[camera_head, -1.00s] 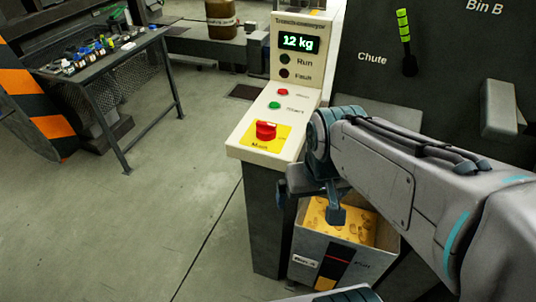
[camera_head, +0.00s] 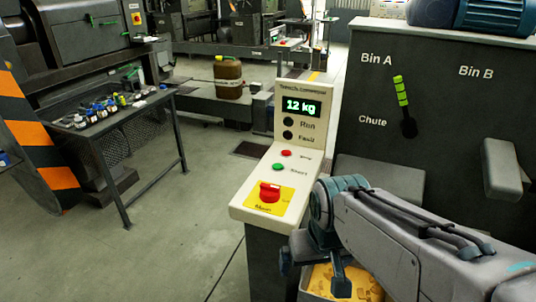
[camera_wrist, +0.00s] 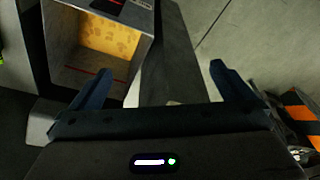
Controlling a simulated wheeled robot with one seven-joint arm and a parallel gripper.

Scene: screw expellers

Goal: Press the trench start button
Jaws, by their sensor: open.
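The green start button (camera_head: 278,167) sits on the sloping top of the cream control console (camera_head: 240,205) in the head view. The display (camera_head: 301,107) reads 12 kg, with dark Run and Fault lamps below. My gripper (camera_head: 312,272) is open and empty, pointing down beside the console's right side, lower than the buttons. In the wrist view my gripper (camera_wrist: 162,75) shows both fingers apart; the buttons are not in that view.
A bin with yellow contents (camera_head: 320,280) stands below my gripper; it also shows in the wrist view (camera_wrist: 110,38). A dark machine with a green-handled chute lever (camera_head: 400,92) rises right of the console. A bench (camera_head: 150,100) stands left; open floor lies between.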

